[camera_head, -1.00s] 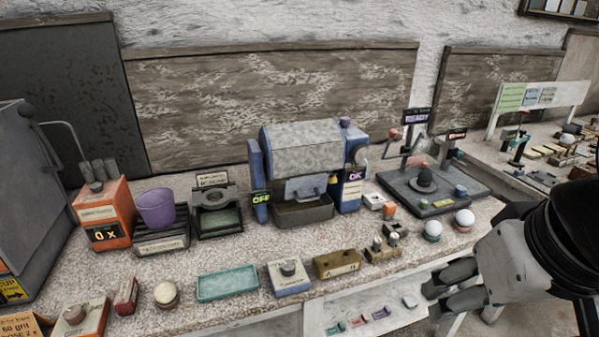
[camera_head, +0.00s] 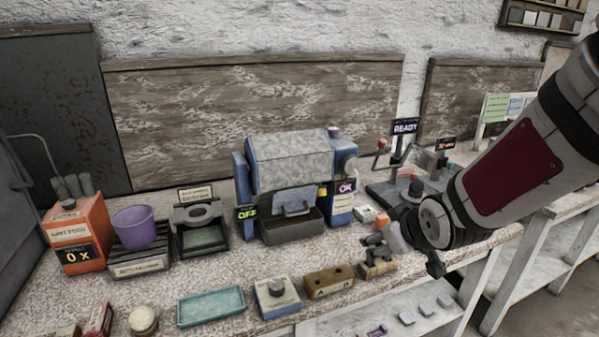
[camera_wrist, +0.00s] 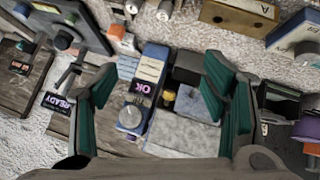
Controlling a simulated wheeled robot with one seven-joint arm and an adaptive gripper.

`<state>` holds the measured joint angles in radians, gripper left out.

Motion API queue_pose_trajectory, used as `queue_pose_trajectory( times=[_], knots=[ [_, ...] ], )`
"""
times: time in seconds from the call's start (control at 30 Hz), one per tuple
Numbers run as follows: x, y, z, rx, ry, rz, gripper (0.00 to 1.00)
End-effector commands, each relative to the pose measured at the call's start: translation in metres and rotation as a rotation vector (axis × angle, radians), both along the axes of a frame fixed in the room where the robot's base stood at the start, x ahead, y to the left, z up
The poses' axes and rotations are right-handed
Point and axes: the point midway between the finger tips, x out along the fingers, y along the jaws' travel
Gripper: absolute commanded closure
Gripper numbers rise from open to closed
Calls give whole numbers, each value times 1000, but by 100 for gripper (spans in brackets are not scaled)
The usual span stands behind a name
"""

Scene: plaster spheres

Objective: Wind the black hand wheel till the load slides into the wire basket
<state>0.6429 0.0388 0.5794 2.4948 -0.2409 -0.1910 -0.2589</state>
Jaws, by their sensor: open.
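My gripper (camera_wrist: 157,90) is open and empty in the wrist view, its two green-lined fingers apart on either side of the blue-and-grey machine's OK panel (camera_wrist: 145,87). In the head view my arm comes in from the right and its end hangs over the right part of the bench; the fingers are hard to make out there. I cannot pick out a black hand wheel or a wire basket for certain in either view. A pale round knob (camera_wrist: 130,117) sits on the machine's side. The load cannot be identified.
The machine (camera_head: 292,175) stands mid-bench with a grey tray (camera_head: 290,231) at its front. Left are a purple bucket (camera_head: 134,227) and an orange box (camera_head: 77,234). A teal tray (camera_head: 211,306) and brown block (camera_head: 329,281) lie in front.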

Motion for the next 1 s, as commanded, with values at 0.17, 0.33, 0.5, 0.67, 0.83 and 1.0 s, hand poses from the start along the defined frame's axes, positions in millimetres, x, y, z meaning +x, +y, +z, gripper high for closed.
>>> queue_pose_trajectory(
  times=[0.17,0.33,0.5,0.67,0.83,1.0],
  knots=[
    [48,9,-24,122,-168,83,32],
    [82,10,-12,261,-397,106,32],
    [98,-4,16,364,-605,79,32],
    [103,-14,33,403,-705,59,32],
    [113,-12,36,410,-723,57,32],
    [141,-6,35,411,-722,56,32]
  ],
)
